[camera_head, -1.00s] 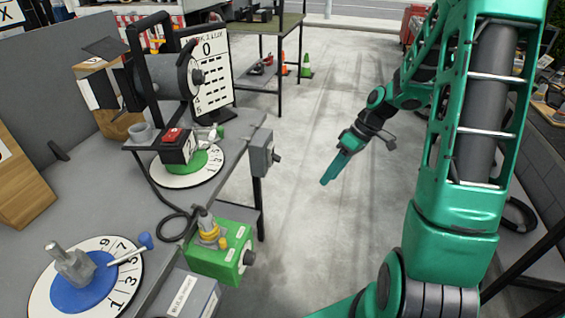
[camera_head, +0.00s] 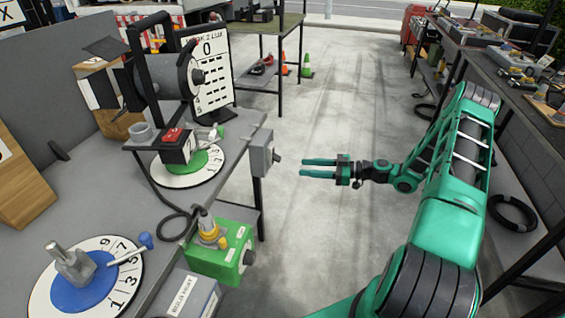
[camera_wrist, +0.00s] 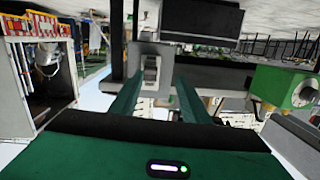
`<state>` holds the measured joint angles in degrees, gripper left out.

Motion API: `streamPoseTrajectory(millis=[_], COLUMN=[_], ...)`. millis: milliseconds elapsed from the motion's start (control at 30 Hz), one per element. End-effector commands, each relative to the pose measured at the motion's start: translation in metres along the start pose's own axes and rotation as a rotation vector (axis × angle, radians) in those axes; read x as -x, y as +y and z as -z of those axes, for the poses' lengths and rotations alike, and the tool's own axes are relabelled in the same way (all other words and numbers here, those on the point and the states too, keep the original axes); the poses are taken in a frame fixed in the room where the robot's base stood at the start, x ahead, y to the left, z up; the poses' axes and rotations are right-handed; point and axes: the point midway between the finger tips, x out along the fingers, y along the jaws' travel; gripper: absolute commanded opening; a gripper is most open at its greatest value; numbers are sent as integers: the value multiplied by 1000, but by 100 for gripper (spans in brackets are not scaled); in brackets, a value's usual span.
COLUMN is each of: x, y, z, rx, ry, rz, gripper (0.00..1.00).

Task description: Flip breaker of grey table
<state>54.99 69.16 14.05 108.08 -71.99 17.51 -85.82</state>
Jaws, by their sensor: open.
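The grey table (camera_head: 115,219) fills the left of the head view. A grey breaker box (camera_head: 262,158) with a small dark switch (camera_head: 277,158) is fixed at its right edge. My gripper (camera_head: 302,168) is open and empty over the aisle, just right of the box and apart from it. Its two green fingers point left toward the switch. In the wrist view the grey box (camera_wrist: 143,58) shows ahead, between and beyond the fingers (camera_wrist: 147,85). The position of the switch is hard to tell.
A green box (camera_head: 215,262) with a knob hangs at the table's front right edge. A large motor-like device (camera_head: 165,75) and a white dial (camera_head: 188,178) stand on the table. The aisle floor (camera_head: 330,110) is clear. A dark bench (camera_head: 535,95) lines the right side.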

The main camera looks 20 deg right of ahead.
Motion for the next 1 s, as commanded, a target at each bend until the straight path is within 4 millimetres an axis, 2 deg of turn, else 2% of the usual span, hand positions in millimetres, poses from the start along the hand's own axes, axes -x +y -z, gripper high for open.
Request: streamPoseTrajectory(millis=[200,367,800,1000], x=[6,-1,-72,-94], y=[12,14,17,19], z=[-2,0,7,9], rx=[47,53,52,52], ry=[102,111,108,107], rz=[-61,-64,-63,-64], gripper=[42,42,42,42])
